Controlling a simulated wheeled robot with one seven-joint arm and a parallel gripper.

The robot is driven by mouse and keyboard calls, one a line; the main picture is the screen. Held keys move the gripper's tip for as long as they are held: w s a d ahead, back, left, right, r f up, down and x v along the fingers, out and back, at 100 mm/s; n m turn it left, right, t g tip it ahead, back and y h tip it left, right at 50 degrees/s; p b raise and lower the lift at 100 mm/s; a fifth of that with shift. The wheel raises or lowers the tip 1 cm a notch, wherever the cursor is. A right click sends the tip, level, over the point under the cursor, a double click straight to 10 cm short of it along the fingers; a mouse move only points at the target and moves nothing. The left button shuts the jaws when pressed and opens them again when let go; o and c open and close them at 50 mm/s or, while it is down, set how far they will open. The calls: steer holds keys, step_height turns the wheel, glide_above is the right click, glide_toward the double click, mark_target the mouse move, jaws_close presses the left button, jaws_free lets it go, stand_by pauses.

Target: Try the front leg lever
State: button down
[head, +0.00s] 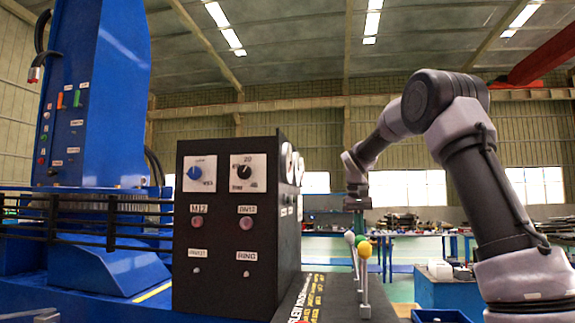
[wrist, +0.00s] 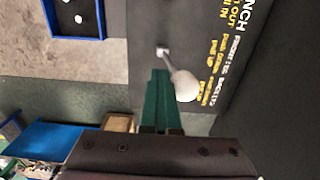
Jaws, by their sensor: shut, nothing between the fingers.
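Several levers rise from a black panel (head: 318,298) in the head view, with a white knob (head: 350,238), a green knob (head: 359,240) and a yellow knob (head: 365,251). I cannot tell which is the front leg lever. My gripper (head: 358,222) points down just above the knobs, with its green fingers together. In the wrist view the shut green fingers (wrist: 158,80) are beside a lever with a white knob (wrist: 185,86), close to its shaft. I cannot tell whether they touch it. The other levers are not visible there.
A black control box (head: 225,225) with dials and buttons stands left of the levers. A blue crane column (head: 100,100) and black railing (head: 90,215) are farther left. Yellow lettering (wrist: 213,50) runs along the panel. A blue tray (wrist: 75,18) lies beyond the panel's edge.

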steer(key=shift+w+a, duration=0.25)
steer(key=shift+a, duration=1.1)
stand_by(0.5)
steer(key=s+d, duration=0.1)
steer(key=d, duration=0.6)
step_height(320, 180, up, 10)
steer(key=shift+s, duration=0.15)
stand_by(0.6)
